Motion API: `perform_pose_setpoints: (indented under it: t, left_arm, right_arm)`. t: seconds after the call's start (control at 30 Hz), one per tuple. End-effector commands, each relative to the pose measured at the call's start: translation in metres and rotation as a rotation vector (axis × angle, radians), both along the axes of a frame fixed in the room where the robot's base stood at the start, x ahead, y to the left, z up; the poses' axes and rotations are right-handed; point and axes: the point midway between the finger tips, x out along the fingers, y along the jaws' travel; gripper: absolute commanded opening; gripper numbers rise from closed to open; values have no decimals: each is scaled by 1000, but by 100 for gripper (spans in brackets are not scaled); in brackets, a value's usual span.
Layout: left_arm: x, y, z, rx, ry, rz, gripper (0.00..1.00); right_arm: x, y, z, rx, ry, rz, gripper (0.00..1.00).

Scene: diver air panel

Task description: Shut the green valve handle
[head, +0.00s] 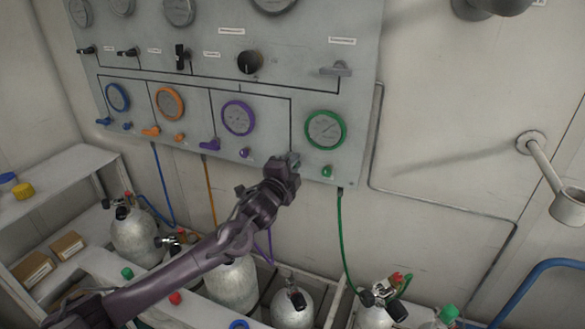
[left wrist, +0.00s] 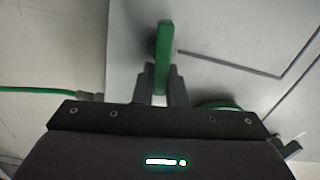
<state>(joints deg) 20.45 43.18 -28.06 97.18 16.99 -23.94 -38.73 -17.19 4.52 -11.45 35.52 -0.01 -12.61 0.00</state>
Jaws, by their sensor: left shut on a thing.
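The green valve handle (left wrist: 165,50) shows in the left wrist view as a flat green bar standing out from the panel. My left gripper (left wrist: 160,85) is shut on it, with one finger on each side. In the head view my left gripper (head: 290,163) is at the lower part of the grey panel (head: 300,90), below and left of the green-ringed gauge (head: 326,130). There the gripper hides most of the handle. My right gripper is in neither view.
A small green knob (head: 327,171) sits right of my gripper. A purple valve handle (head: 210,144) and an orange one (head: 151,131) are to the left. A green hose (head: 343,240) hangs from the panel. Gas cylinders (head: 232,285) stand below.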

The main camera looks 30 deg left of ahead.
Motion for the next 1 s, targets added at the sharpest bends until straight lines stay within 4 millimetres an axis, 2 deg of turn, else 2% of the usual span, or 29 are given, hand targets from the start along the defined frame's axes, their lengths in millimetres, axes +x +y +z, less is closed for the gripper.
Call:
perform_pose_setpoints:
  t: [0.33,0.9,0.93,1.0]
  left_arm:
    - [0,-1,-5,148,10,0,0]
    - [0,-1,-5,177,13,-1,0]
    - [0,-1,-5,177,13,-1,15]
    - [0,-1,-5,177,13,-1,24]
  right_arm:
    - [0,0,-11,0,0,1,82]
    - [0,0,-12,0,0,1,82]
    - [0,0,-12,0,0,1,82]
    - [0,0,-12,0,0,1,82]
